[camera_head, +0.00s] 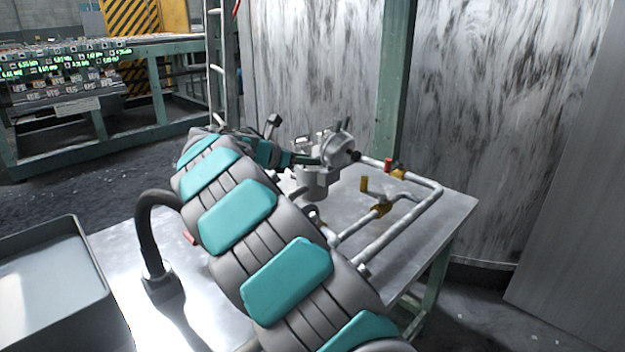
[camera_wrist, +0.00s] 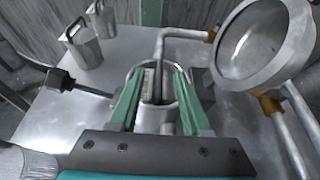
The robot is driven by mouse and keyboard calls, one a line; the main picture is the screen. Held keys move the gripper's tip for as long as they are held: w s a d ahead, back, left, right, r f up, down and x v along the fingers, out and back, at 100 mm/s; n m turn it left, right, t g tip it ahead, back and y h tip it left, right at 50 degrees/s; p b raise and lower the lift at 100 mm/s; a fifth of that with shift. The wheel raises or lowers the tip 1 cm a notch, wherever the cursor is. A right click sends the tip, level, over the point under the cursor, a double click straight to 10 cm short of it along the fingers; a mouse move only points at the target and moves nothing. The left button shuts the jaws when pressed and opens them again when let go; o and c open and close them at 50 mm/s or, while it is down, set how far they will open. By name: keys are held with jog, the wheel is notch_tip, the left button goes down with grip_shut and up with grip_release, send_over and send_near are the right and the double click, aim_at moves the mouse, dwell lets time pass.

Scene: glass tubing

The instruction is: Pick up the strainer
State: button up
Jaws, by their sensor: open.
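In the wrist view, a metal cylindrical housing (camera_wrist: 168,122) stands open at the top, between my fingers. Inside it is a grey, mesh-like insert that looks like the strainer (camera_wrist: 149,84), partly hidden by the rim and fingers. My gripper (camera_wrist: 159,73) is open, with one green finger on each side of the insert. I cannot tell whether either finger touches it. The housing's round lid (camera_wrist: 262,42) is swung open at the right. In the head view, my gripper (camera_head: 308,160) is at the housing (camera_head: 316,183), and my arm hides part of it.
Pipes (camera_head: 400,230) with yellow fittings run right of the housing over the metal table (camera_head: 455,205). A grey tray (camera_head: 50,240) is at the front left.

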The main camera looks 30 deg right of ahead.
jog(key=shift+x, duration=1)
grip_shut()
dwell(0.6)
